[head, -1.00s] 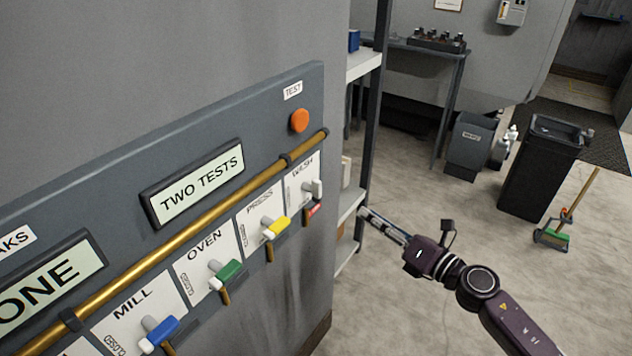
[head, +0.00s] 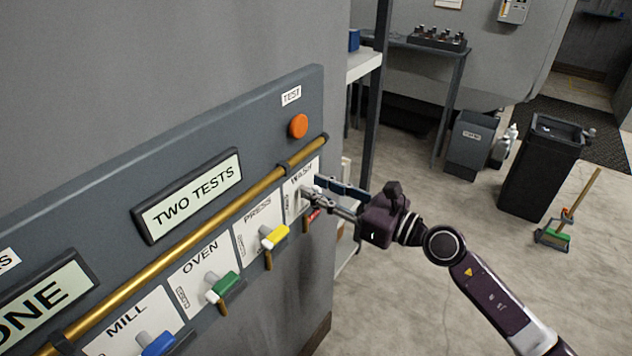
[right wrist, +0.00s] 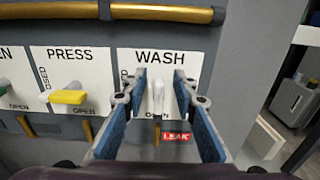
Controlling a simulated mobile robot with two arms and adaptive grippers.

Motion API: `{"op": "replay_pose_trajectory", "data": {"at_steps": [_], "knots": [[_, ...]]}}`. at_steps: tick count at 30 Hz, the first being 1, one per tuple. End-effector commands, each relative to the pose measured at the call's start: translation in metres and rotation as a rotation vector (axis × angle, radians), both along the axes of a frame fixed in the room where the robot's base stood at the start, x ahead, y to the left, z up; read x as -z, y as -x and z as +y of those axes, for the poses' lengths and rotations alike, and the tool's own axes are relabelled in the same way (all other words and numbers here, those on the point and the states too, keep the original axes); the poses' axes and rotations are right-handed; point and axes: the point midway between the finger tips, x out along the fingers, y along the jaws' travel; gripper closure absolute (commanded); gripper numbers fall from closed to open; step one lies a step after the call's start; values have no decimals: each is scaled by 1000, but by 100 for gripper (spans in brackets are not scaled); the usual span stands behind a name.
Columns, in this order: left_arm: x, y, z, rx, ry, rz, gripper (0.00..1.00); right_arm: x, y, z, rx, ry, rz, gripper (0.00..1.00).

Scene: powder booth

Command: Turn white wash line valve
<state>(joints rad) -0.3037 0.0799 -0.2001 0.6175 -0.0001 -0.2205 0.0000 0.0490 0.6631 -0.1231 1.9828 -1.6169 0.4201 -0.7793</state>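The white wash line valve (right wrist: 158,97) is under the WASH label at the right end of the panel. In the right wrist view its handle stands upright between my fingers. In the head view the fingers partly cover it. My right gripper (right wrist: 158,84) is open, one blue-padded finger on each side of the handle. Gaps show between handle and fingers. In the head view my right gripper (head: 314,187) reaches the panel from the right. My left gripper is not in view.
A red LEAK tag (right wrist: 176,137) hangs just below the valve. The yellow PRESS valve (head: 274,237), green OVEN valve (head: 225,286) and blue MILL valve (head: 158,344) lie to the left. A brass pipe (head: 190,253) runs above them. A shelf rack (head: 370,110) stands beyond the panel.

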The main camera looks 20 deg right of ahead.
Motion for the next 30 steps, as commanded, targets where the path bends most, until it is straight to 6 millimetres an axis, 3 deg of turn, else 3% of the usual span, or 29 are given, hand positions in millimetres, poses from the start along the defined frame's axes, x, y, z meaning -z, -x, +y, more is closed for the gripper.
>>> {"op": "replay_pose_trajectory", "data": {"at_steps": [12, 19, 30], "knots": [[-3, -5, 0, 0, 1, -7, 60, 1, -7, 6, -1, 1, 1, 74], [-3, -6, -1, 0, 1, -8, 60, 1, -7, 6, 0, 1, 1, 99], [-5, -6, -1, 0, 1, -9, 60, 0, -8, 6, 0, -11, 10, 100]]}}
